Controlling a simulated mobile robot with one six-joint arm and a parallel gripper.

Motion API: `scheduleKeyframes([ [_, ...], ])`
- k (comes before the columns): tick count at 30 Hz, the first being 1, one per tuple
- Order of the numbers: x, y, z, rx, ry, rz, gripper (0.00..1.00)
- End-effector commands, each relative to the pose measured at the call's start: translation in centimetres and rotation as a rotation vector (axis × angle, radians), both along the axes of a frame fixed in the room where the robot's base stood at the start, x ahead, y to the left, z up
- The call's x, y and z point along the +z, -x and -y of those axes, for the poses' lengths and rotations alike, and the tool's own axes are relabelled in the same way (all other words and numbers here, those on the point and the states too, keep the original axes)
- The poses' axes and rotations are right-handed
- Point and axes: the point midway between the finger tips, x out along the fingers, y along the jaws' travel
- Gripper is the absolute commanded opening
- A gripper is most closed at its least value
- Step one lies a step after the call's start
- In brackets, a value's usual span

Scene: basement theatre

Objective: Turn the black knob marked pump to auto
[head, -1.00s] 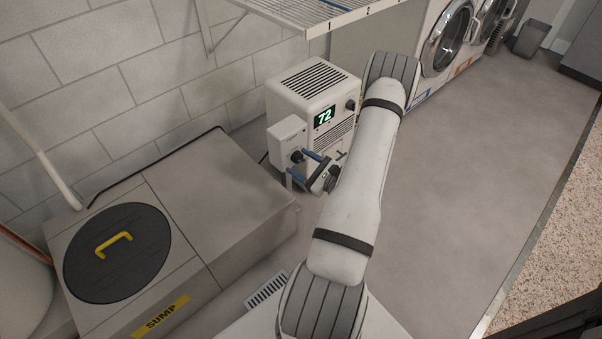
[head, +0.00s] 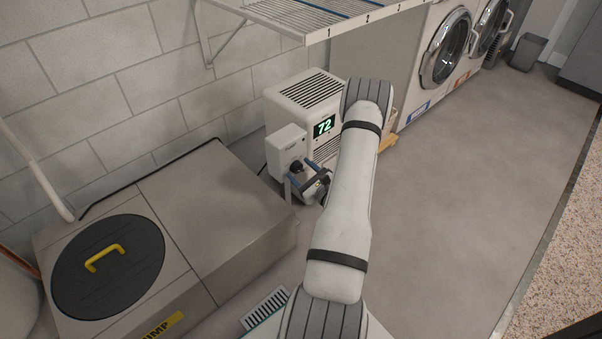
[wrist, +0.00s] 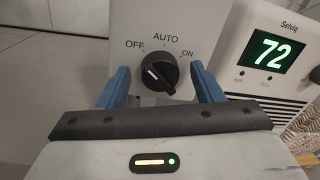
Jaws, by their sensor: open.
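The black knob (wrist: 160,73) is on a light grey control box (wrist: 205,22) marked OFF, AUTO and ON in the wrist view. Its white pointer line points up and left, toward OFF. In the head view the knob (head: 296,167) shows as a dark spot on the box (head: 287,142). My gripper (wrist: 158,80) is open, with one blue finger left of the knob and one right of it. Gaps show on both sides, and I cannot tell how far the fingertips are from the box.
A white dehumidifier (head: 300,93) reading 72 stands just behind and right of the box. The grey sump cover (head: 215,215) lies at left, with a black lid (head: 110,270). A wire shelf (head: 320,15) hangs above. Open floor (head: 450,170) lies to the right.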

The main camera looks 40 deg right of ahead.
Motion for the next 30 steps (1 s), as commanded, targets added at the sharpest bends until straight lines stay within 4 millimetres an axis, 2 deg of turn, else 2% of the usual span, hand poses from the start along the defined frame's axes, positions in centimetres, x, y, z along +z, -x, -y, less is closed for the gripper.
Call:
scheduleKeyframes([
  [5,0.02,0.0,-0.03,0.001,0.0,0.0,0.58],
  [21,0.01,0.0,-0.08,0.002,-0.001,-0.001,0.16],
  [30,0.12,-0.01,-0.08,0.002,-0.044,-0.004,0.16],
])
